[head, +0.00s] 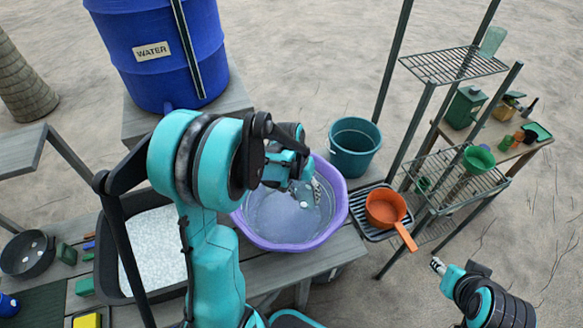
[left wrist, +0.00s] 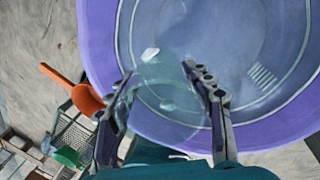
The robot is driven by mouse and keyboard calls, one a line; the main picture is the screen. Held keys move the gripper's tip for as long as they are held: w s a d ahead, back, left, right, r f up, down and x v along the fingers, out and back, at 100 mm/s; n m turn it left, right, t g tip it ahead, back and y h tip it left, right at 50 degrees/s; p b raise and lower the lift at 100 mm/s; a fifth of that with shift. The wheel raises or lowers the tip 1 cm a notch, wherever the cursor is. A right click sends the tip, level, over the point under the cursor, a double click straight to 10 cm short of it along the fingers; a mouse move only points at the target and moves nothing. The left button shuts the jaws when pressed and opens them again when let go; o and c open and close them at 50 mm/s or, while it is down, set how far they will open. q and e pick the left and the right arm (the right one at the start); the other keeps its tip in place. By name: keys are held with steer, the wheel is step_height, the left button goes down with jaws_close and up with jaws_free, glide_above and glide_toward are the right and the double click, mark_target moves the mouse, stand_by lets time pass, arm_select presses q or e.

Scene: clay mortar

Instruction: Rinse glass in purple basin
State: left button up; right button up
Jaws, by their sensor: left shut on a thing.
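The purple basin (head: 341,203) stands on the wooden bench and looks to hold clear water. It fills much of the left wrist view (left wrist: 95,30). My left gripper (head: 302,178) is over the basin, pointing down into it. In the left wrist view, its two fingers (left wrist: 160,78) are shut on a clear glass (left wrist: 165,110), one on each side. The glass is within the basin's outline; I cannot tell whether it touches the water. My arm hides part of the basin's left side. My right gripper (head: 438,265) is at the lower right, away from the bench; its jaw opening is unclear.
A blue water barrel (head: 160,50) stands behind. A teal bucket (head: 355,146) is behind the basin. An orange pan (head: 384,208) sits on a dark rack to the right, near a wire shelf (head: 452,65). A dark tub of white grains (head: 152,240) is at left.

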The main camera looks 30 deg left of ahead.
arm_select(q)
steer(key=a+r+n+t+h+p, duration=0.2)
steer(key=a+r+n+h, duration=0.1)
steer(key=a+r, duration=0.3)
steer(key=f+b, duration=0.4)
steer(key=f, duration=0.2)
steer(key=f+b, duration=0.4)
steer(key=f, duration=0.2)
steer(key=f+b, duration=0.5)
steer(key=f, duration=0.2)
steer(key=shift+w+a+f, duration=0.1)
steer(key=shift+w+a, duration=0.15)
steer(key=shift+f, duration=0.2)
steer(key=shift+f+b, duration=0.4)
steer(key=shift+b, duration=0.25)
steer(key=shift+r, duration=0.15)
steer(key=shift+a, duration=0.1)
